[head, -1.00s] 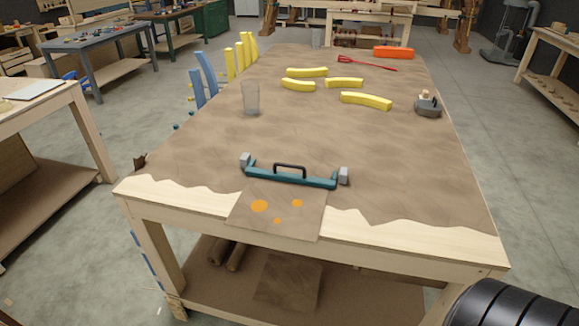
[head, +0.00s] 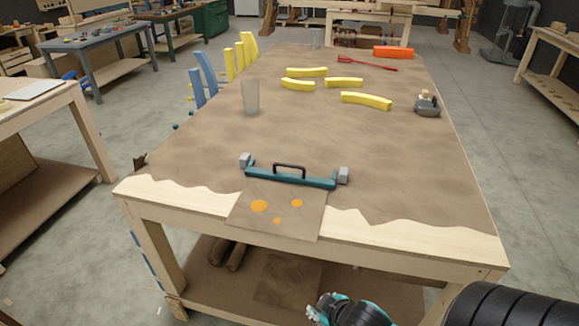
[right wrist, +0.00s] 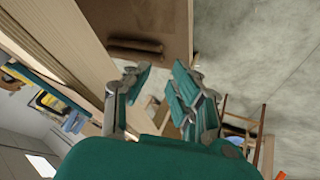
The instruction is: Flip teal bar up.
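The teal bar (head: 310,182) lies low across the near end of the workbench top, between two grey end brackets (head: 343,175). A black handle (head: 289,168) arches up from its middle. My right gripper (head: 318,311) is at the bottom edge of the head view, in front of the bench and apart from the bar. In the right wrist view my right gripper (right wrist: 162,76) is open, with nothing between its fingers. My left gripper is not in view.
A panel with orange spots (head: 277,221) lies at the bench's front edge (head: 400,258), just before the bar. A tumbler (head: 251,98), yellow curved pieces (head: 366,101) and a grey tool (head: 427,106) stand farther back. The top around the bar is clear.

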